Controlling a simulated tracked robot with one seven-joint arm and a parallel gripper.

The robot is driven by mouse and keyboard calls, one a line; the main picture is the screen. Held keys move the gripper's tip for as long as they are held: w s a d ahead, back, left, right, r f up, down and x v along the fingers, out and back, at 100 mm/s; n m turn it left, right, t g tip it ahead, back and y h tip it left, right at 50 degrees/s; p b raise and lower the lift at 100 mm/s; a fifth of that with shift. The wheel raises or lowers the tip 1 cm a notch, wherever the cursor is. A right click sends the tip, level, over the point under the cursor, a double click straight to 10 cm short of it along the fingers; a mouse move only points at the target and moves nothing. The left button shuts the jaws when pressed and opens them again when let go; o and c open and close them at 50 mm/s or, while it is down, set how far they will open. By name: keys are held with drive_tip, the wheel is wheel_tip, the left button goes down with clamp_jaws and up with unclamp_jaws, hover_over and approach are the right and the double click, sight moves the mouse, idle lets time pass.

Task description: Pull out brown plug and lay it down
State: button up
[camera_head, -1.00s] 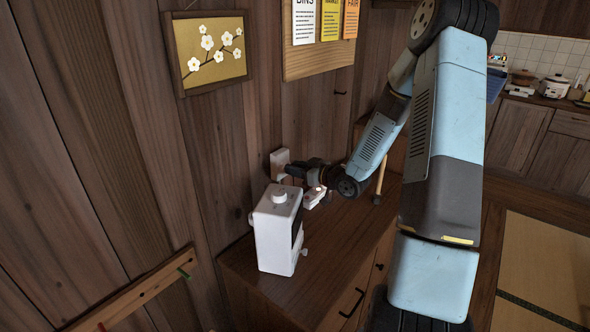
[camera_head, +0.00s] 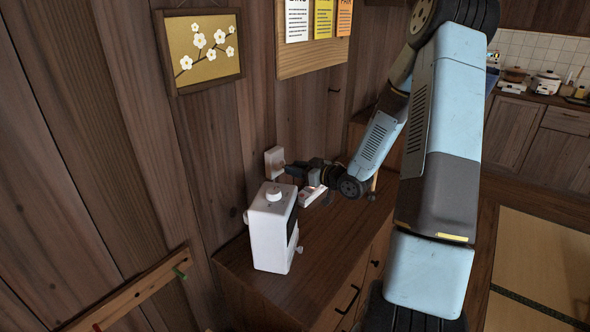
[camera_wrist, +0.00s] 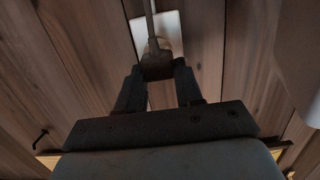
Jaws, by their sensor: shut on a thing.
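A white wall outlet (camera_head: 274,162) is on the wooden wall above the cabinet top, and it also shows in the wrist view (camera_wrist: 172,28). My gripper (camera_head: 290,168) is at the outlet's right side. In the wrist view, my gripper (camera_wrist: 157,72) is shut on the dark brown plug (camera_wrist: 156,62), with a finger on either side of it. A cord runs up from the plug across the outlet plate. The plug is in front of the outlet; I cannot tell whether its pins are still in the socket.
A white appliance (camera_head: 268,228) with a top knob stands on the wooden cabinet (camera_head: 310,285), near my gripper. A small white object (camera_head: 311,195) lies beneath the gripper. The cabinet top is clear toward its front. A peg rail (camera_head: 130,296) is on the wall at lower left.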

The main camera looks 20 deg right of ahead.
drive_tip(key=shift+f+v, duration=0.2)
drive_tip(key=shift+v, duration=1.3)
drive_tip(key=w+d+f+g+h, duration=0.1)
drive_tip(key=d+f+g, duration=0.1)
drive_tip(key=d+f, duration=0.5)
drive_tip(key=w+d+f+g+h, duration=0.1)
drive_tip(key=d+f, duration=0.3)
drive_tip(key=d, duration=0.5)
drive_tip(key=shift+w+a+f, duration=0.1)
drive_tip(key=shift+f, duration=3.35)
drive_tip(key=o, duration=1.1)
